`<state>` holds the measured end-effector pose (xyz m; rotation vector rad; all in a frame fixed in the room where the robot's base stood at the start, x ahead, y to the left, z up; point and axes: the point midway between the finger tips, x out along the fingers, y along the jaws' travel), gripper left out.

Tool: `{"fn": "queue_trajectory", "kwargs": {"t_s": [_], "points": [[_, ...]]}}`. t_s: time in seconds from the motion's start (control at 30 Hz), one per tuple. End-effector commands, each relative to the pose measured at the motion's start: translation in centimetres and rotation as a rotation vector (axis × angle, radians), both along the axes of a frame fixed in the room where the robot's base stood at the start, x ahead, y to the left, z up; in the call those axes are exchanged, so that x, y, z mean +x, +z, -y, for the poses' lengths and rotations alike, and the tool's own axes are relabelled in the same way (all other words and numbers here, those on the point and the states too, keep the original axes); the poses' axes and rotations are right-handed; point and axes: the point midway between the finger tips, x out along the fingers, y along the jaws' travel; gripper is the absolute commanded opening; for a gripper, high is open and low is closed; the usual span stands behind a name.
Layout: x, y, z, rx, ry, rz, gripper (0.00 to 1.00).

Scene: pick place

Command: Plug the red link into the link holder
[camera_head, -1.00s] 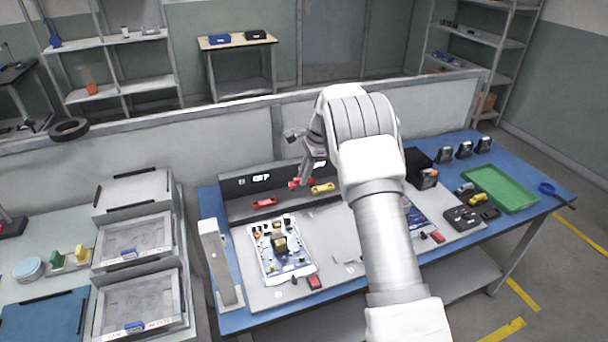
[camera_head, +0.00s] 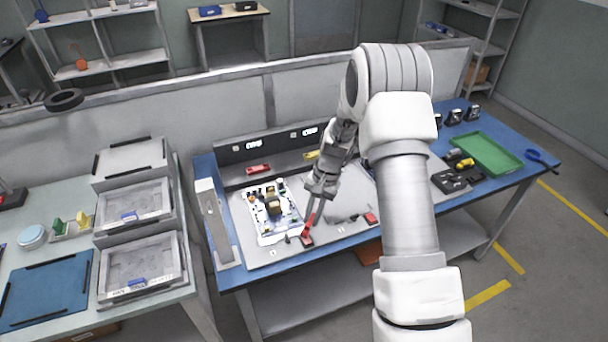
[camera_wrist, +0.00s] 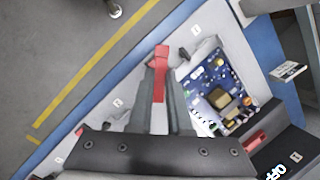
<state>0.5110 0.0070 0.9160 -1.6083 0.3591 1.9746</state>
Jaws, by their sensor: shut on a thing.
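My gripper (camera_head: 309,222) points down near the front edge of the grey work panel and is shut on a narrow red link (camera_wrist: 158,86). In the wrist view the link runs between the fingers toward a wider red block (camera_wrist: 162,52), which appears to be the link holder; it also shows in the head view (camera_head: 307,241). The link's tip overlaps the block in view; I cannot tell whether it touches or is inserted. A small black part (camera_wrist: 184,53) is beside the block.
A circuit board (camera_head: 272,211) lies just left of my gripper. Another red block (camera_head: 371,218) is to the right. Behind, a dark rack (camera_head: 235,153) holds a red piece (camera_head: 258,169) and a yellow piece (camera_head: 312,155). A green tray (camera_head: 489,153) is far right.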

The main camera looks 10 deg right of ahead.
Motion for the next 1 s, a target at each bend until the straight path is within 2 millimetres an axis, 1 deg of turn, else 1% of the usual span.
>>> {"fn": "queue_trajectory", "kwargs": {"t_s": [0.03, 0.13, 0.3, 0.43, 0.73, 1.0], "points": [[-2.0, -1.2, 0.1, 0.002, 0.080, -0.008, 0.00], [-5.2, -3.4, 0.2, 0.004, 0.248, -0.006, 0.00], [-9.2, -6.1, 0.5, 0.002, 0.462, -0.003, 0.00], [-11.8, -7.9, 0.6, 0.003, 0.595, -0.003, 0.00], [-11.9, -7.9, 0.7, 0.002, 0.589, -0.019, 0.00], [-11.4, -7.7, 0.7, 0.000, 0.586, -0.002, 0.00]]}}
